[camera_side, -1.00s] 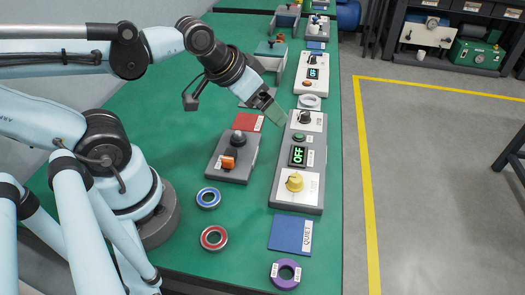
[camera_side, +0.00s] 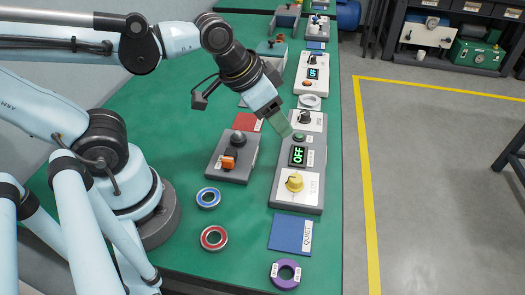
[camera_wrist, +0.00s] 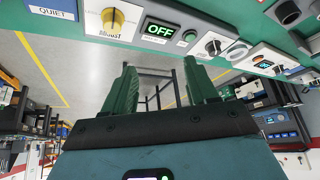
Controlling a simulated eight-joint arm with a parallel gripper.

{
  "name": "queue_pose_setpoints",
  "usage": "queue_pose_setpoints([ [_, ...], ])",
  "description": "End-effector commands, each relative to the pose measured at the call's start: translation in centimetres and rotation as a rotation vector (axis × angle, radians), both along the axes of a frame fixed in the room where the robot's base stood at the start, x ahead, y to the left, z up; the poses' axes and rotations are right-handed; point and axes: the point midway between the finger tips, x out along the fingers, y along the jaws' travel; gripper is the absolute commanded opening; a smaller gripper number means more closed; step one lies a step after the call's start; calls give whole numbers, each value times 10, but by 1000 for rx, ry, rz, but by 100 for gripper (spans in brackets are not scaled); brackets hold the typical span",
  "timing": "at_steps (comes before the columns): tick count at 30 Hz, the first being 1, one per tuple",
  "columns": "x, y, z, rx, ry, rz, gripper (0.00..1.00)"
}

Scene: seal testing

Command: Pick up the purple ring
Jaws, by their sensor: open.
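The purple ring (camera_side: 285,274) lies flat on the green table near its front right corner in the side view, with white labels on it. It does not show in the wrist view. My gripper (camera_side: 283,124) is in the air above the far half of the grey control panel, well behind the ring. In the wrist view its two green fingers (camera_wrist: 163,92) stand apart with nothing between them.
The grey panel (camera_side: 283,193) has a yellow knob and a display reading OFF. A blue QUIET plate (camera_side: 290,233) lies between panel and ring.

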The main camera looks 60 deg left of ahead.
Motion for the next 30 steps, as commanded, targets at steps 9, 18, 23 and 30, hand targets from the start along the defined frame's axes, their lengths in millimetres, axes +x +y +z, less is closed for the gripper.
queue_pose_setpoints([
  [9,-42,-125,-5,138,247,-533,57],
  [18,-103,-194,-12,294,402,-897,57],
  [23,-116,-204,-15,326,427,-957,57],
  [30,-116,-204,-38,328,429,-961,57],
])
